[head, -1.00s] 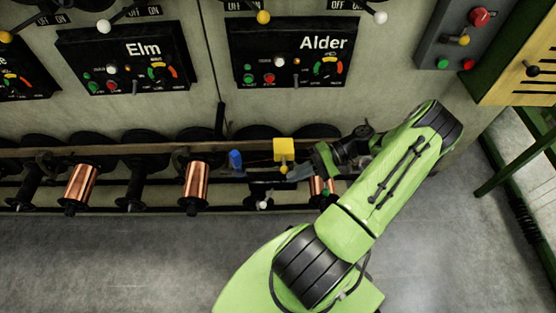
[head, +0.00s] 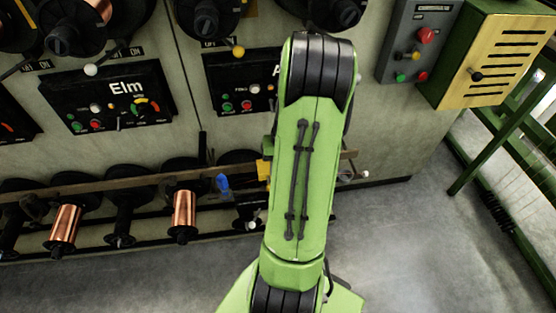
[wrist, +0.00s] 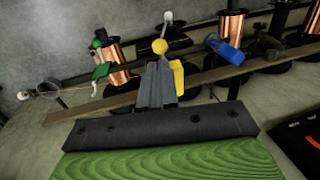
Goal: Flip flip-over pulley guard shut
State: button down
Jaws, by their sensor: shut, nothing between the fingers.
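My gripper (wrist: 157,66) is shut and empty in the wrist view, its dark fingertips close to a yellow ball knob (wrist: 159,46). A yellow plate (wrist: 178,77) stands just right of the fingers, partly behind them; whether they touch it I cannot tell. It seems to be the pulley guard, but its hinge and the pulley are hidden. In the head view my arm covers the gripper and most of the yellow plate (head: 264,168). A blue piece (wrist: 223,48) sits tilted to the right in the wrist view; it also shows in the head view (head: 223,184).
A long brown rail (head: 120,184) runs along the spool row. Copper spools (head: 184,213) stand below it. A green piece (wrist: 102,72) and a ring (wrist: 48,89) are at the rail's left in the wrist view. The Elm panel (head: 108,97) is above. Front floor is open.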

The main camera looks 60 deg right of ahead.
jog(key=f, duration=0.1)
jog(key=f+b, duration=0.1)
jog(key=f, duration=0.3)
jog(key=shift+w+a+f+b, duration=0.25)
jog(key=shift+w+a+b, duration=0.05)
jog(key=shift+w+a, duration=0.05)
jog(key=f, duration=0.1)
jog(key=f+b, duration=0.2)
jog(key=shift+s+a, duration=0.2)
jog(key=shift+a, duration=0.1)
jog(key=shift+s+a+f, duration=0.1)
jog(key=shift+s+f, duration=0.05)
jog(key=shift+r+p, duration=0.8)
jog(key=shift+r, duration=0.2)
jog(key=s+r+p, duration=0.4)
jog(key=r+p, duration=0.1)
jog(key=r, duration=0.7)
jog(key=shift+a+r+p, duration=0.35)
